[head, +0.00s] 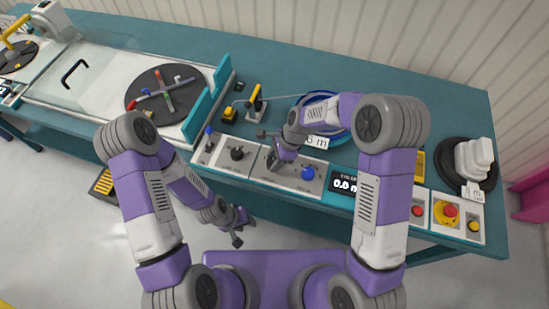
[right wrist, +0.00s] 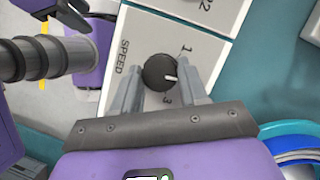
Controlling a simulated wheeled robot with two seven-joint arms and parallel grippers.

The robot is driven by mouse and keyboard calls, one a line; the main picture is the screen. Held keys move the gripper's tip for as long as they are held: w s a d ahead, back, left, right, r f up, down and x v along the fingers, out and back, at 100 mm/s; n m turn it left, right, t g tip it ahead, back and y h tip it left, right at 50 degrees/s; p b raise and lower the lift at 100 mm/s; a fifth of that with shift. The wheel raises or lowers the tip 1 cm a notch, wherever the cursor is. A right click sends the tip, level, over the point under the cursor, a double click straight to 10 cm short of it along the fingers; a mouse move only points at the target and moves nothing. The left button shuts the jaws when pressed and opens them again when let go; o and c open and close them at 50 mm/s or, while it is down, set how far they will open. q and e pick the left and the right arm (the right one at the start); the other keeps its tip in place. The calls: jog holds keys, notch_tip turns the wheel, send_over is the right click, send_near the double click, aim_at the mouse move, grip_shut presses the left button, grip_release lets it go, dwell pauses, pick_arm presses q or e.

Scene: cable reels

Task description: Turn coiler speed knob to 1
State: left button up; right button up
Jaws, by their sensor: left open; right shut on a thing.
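The black coiler speed knob (right wrist: 158,72) sits on a white panel marked SPEED in the right wrist view. Its white pointer points right, between the printed 1 and 3; any mark between them is hidden by a finger. My right gripper (right wrist: 161,73) has a finger on each side of the knob and is shut on it. In the head view the right gripper (head: 273,163) reaches down to the control panel (head: 255,178) and hides the knob. My left gripper (head: 238,228) is open and empty, low in front of the bench, over the floor.
Another black knob (head: 237,153) and a blue knob (head: 308,173) flank the right gripper. A yellow-handled lever (head: 254,100) and a blue cable coil (head: 333,99) are behind it. A red emergency button (head: 450,210) is at the right. The bench's back strip is clear.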

jog(key=shift+w+n+g+p, duration=0.1)
jog(key=shift+n+g+p, duration=0.4)
jog(key=shift+n, duration=0.7)
jog(key=n+h, duration=0.1)
jog(key=n, duration=0.1)
jog(key=shift+a+n+g+p, duration=0.1)
jog(key=shift+n+g+p, duration=0.3)
jog(key=n, duration=0.2)
jog(key=n+g+h, duration=0.1)
jog(key=n, duration=0.2)
jog(key=shift+w+h+p, duration=0.15)
jog(key=shift+h+p, duration=0.15)
jog(key=shift+n, duration=0.4)
jog(key=o, duration=1)
jog(key=shift+o, duration=0.2)
jog(key=v, duration=0.7)
jog(key=shift+w+r+p, duration=0.2)
jog(key=shift+p, duration=0.15)
jog(key=shift+s+g, duration=0.1)
jog(key=shift+g, duration=0.2)
